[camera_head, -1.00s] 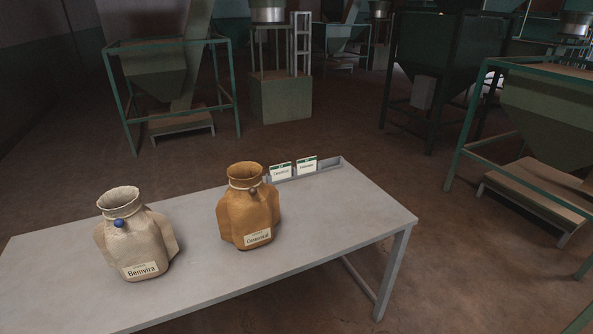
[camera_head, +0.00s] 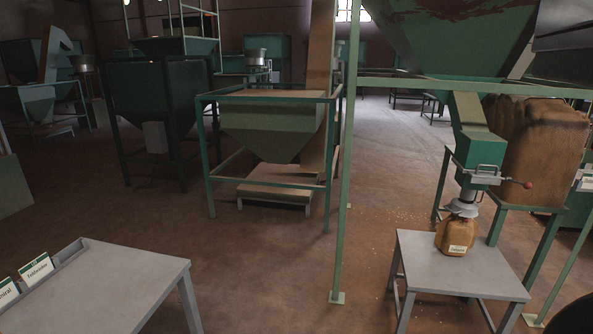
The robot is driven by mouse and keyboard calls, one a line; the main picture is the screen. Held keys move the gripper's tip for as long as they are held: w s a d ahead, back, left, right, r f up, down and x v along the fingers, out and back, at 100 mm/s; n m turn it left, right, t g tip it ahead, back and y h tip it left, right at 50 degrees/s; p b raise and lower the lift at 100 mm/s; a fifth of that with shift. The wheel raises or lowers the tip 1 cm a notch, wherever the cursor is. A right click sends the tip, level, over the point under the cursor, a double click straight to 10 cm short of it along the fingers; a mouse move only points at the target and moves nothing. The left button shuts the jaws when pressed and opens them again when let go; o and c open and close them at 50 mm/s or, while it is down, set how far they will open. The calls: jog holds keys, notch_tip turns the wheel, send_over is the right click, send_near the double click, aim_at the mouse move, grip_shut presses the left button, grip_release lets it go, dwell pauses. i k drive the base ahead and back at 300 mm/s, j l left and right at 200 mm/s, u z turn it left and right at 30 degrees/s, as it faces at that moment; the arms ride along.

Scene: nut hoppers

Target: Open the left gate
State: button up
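A green gate box (camera_head: 482,174) sits at the lower end of a green chute (camera_head: 470,120), at the right of the head view. A lever with a red knob (camera_head: 528,185) sticks out from its right side. I cannot tell from the lever alone whether the gate is open or shut. A tan bag (camera_head: 456,234) with a label stands upright under the gate's metal spout, on a small grey table (camera_head: 415,262). My gripper is not clearly in view.
A grey table (camera_head: 115,290) with label cards (camera_head: 36,270) stands at the lower left. A green post (camera_head: 346,180) stands left of the small table. A green hopper (camera_head: 270,130) stands behind. Brown floor lies open between the tables.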

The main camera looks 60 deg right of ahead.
aim_at(488, 178)
jog(key=z, duration=2.7)
